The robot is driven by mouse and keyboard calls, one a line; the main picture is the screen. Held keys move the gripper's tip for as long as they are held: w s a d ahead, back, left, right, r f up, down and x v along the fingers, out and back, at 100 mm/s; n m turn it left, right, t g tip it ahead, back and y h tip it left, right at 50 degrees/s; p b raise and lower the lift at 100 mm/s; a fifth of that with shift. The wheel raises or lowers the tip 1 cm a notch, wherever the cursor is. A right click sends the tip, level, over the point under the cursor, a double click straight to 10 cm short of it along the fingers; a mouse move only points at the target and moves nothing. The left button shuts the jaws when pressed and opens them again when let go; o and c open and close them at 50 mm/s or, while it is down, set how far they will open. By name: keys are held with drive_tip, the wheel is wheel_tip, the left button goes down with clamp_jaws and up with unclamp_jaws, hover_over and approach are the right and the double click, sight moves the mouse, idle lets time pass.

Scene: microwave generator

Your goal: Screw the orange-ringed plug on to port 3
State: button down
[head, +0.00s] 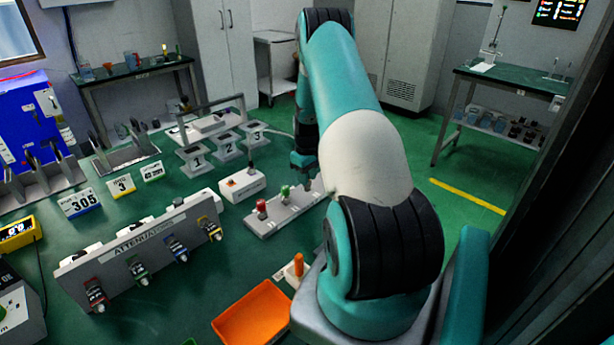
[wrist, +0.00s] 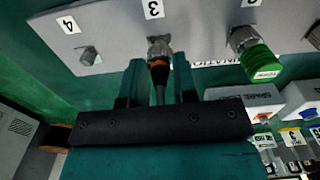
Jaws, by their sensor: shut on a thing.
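In the wrist view the orange-ringed plug (wrist: 158,62) stands in line with port 3 (wrist: 158,41), under the label 3 on the grey panel (wrist: 200,18). Its metal nut meets the port; I cannot tell how far it is threaded. My gripper (wrist: 158,72) is shut on the plug, one finger on each side, with the dark cable running back between them. In the head view my arm hides the plug and the port.
A green-capped port (wrist: 257,58) is right of port 3, and bare port 4 (wrist: 88,56) is left. White boxes (wrist: 245,100) lie at the wrist view's right. In the head view the attenuator rack (head: 140,245) and orange tray (head: 252,315) stand left of my arm.

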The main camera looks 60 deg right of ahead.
drive_tip(key=shift+f+b, duration=0.4)
drive_tip(key=shift+f, duration=0.15)
drive_tip(key=c, duration=0.8)
unclamp_jaws()
drive_tip(key=shift+r, duration=0.1)
wheel_tip(320, 180, up, 17)
drive_tip(key=shift+r+b, duration=0.1)
drive_tip(key=shift+b, duration=0.95)
drive_tip(key=shift+a, duration=0.1)
